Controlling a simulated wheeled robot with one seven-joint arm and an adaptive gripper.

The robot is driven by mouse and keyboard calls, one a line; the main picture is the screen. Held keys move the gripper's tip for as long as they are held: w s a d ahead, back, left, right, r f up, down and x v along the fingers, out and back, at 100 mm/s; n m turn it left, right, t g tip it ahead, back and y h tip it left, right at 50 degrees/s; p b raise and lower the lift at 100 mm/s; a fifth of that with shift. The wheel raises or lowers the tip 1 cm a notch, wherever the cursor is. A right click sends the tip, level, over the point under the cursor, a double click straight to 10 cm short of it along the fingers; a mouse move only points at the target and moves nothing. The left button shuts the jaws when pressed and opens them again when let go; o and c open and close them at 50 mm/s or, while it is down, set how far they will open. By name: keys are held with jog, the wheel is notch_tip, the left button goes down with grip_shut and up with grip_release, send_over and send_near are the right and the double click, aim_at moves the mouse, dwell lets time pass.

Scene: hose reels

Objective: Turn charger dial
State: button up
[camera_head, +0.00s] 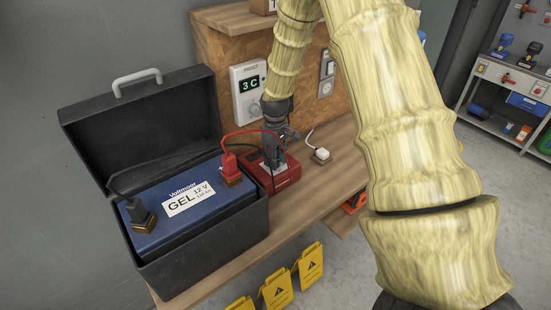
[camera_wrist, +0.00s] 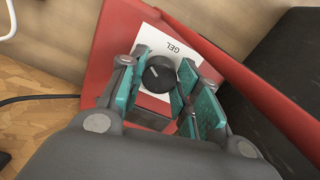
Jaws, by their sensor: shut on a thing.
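The red charger (camera_head: 286,181) sits on the wooden bench beside the battery box. In the wrist view, the red charger (camera_wrist: 112,50) has a white label marked GEL. Its black dial (camera_wrist: 158,76) has a light pointer line toward the upper left of the picture. My gripper (camera_wrist: 163,66) has its teal pads on either side of the dial and is shut on it. In the head view, my gripper (camera_head: 272,155) reaches down over the charger and hides the dial.
A black box (camera_head: 205,255) with raised lid holds a blue GEL battery (camera_head: 190,205) to the left. A red cable (camera_head: 235,137) runs close to my gripper. A wall display (camera_head: 248,85) reads "3 C". A white plug (camera_head: 321,155) lies right of the charger. Yellow signs (camera_head: 277,289) hang at the front.

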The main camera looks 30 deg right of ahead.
jog(key=m, duration=0.5)
jog(key=shift+w+r+m, duration=0.1)
jog(key=shift+m, duration=0.2)
jog(key=m, duration=0.5)
jog(key=shift+m, duration=0.3)
jog(key=o, duration=1)
jog(key=shift+a, duration=0.1)
notch_tip(320, 180, up, 12)
dwell(0.6)
